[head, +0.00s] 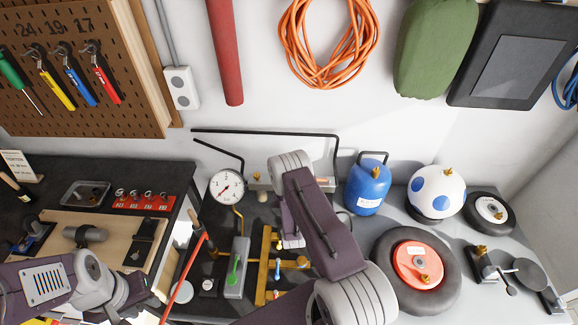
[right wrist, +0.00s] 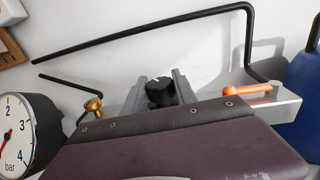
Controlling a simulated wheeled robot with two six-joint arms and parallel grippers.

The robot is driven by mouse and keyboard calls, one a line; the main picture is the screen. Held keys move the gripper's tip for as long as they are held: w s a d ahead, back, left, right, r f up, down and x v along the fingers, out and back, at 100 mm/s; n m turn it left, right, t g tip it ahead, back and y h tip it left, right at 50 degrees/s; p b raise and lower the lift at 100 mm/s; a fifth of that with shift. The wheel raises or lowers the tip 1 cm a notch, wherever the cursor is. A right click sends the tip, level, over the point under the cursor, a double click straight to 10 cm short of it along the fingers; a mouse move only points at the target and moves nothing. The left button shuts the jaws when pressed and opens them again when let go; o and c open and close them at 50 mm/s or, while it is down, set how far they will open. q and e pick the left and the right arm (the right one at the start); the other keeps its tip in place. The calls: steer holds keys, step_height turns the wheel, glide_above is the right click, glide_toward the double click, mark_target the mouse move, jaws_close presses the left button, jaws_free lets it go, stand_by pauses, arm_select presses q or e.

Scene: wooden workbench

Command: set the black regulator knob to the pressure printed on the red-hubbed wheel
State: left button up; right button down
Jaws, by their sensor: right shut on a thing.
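The black regulator knob (right wrist: 160,92) shows in the right wrist view with a pale mark on its top. My right gripper (right wrist: 160,98) has a grey finger on each side of the knob and is shut on it. In the head view my right arm hides the knob and these fingers. The red-hubbed wheel (head: 446,262) lies at the right of the bench; its print is too small to read. The white gauge (head: 227,186) has a red needle and also shows, cut off, in the right wrist view (right wrist: 24,140). My left gripper (head: 134,292) is at lower left, fingers unclear.
A blue gas bottle (head: 368,186), a blue-spotted white ball (head: 437,192) and a small wheel (head: 490,212) stand at the back right. An orange lever (right wrist: 245,90) is right of the knob. A black bent pipe (head: 265,132) runs along the wall.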

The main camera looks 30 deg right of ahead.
arm_select(q)
steer(key=shift+r+p, duration=0.4)
steer(key=shift+r, duration=0.4)
arm_select(e)
steer(key=shift+r, duration=0.15)
steer(key=c, duration=1.1)
jaws_free()
arm_select(q)
steer(key=shift+a, duration=0.1)
arm_select(e)
steer(key=shift+o, duration=0.5)
steer(key=shift+a, duration=0.1)
steer(key=p+v, duration=0.1)
steer(key=v, duration=0.2)
steer(key=shift+s+a, duration=0.15)
steer(key=shift+s, duration=0.25)
arm_select(q)
step_height(320, 180, up, 12)
steer(key=p, duration=1.1)
steer(key=shift+r+p, duration=0.25)
steer(key=shift+p, duration=0.05)
arm_select(e)
steer(key=shift+v, duration=2.65)
